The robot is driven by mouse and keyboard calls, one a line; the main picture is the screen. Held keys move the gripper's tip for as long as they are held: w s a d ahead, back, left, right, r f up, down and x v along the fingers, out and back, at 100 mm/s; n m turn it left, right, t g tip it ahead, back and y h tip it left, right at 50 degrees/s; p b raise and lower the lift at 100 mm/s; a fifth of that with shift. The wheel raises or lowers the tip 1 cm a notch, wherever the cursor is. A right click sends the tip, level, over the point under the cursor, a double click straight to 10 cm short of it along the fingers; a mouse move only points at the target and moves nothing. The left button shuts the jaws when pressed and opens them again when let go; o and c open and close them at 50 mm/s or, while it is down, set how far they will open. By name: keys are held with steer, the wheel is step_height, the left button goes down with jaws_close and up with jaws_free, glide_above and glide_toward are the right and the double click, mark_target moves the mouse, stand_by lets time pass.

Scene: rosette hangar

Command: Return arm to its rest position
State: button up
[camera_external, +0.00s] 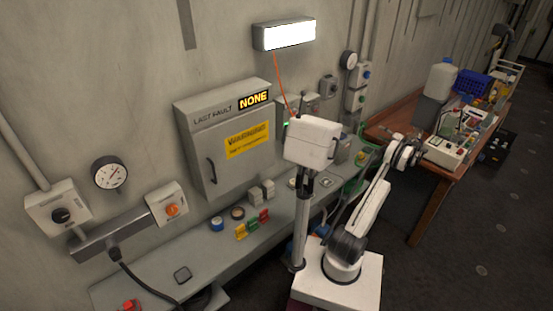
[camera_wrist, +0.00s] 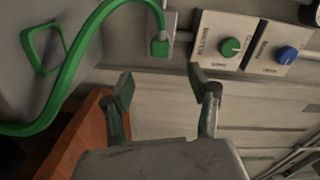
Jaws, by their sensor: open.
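My arm (camera_external: 372,205) rises from its white base and bends up to the right, with its wrist end (camera_external: 405,150) near the wooden bench's near corner. In the wrist view my gripper (camera_wrist: 164,88) has its two fingers spread wide apart, with nothing between them. Beyond the fingers is a pale wall. The fingertips are too small to make out in the external view.
A green hose (camera_wrist: 88,40) with a green plug (camera_wrist: 160,46) crosses the wrist view's upper left. Green (camera_wrist: 230,46) and blue (camera_wrist: 286,54) knobs are on wall boxes. The wooden bench (camera_external: 432,205) carries a white jug (camera_external: 440,80) and a blue crate (camera_external: 473,84).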

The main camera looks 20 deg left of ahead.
steer(key=s+a+r+g+h, duration=0.1)
steer(key=s+a+r+h, duration=0.2)
steer(key=s, duration=0.4)
steer(key=s+a+r+g+h, duration=0.1)
steer(key=s+a+r+h, duration=0.1)
steer(key=s+a, duration=0.5)
steer(key=s+a+r+g+h, duration=0.1)
steer(key=s+a+r+h, duration=0.15)
steer(key=s, duration=0.55)
steer(key=s+d+f+n+h, duration=0.1)
steer(key=s+f+h, duration=0.1)
steer(key=s, duration=0.8)
steer(key=s+d+f+n+t+h, duration=0.1)
steer(key=s+f+h, duration=0.2)
steer(key=s, duration=0.7)
steer(key=s+d+f+h, duration=0.1)
steer(key=s+f+h, duration=0.2)
steer(key=s, duration=0.7)
steer(key=shift+s+f+n, duration=0.35)
steer(key=shift+f+n, duration=0.05)
steer(key=shift+f, duration=0.5)
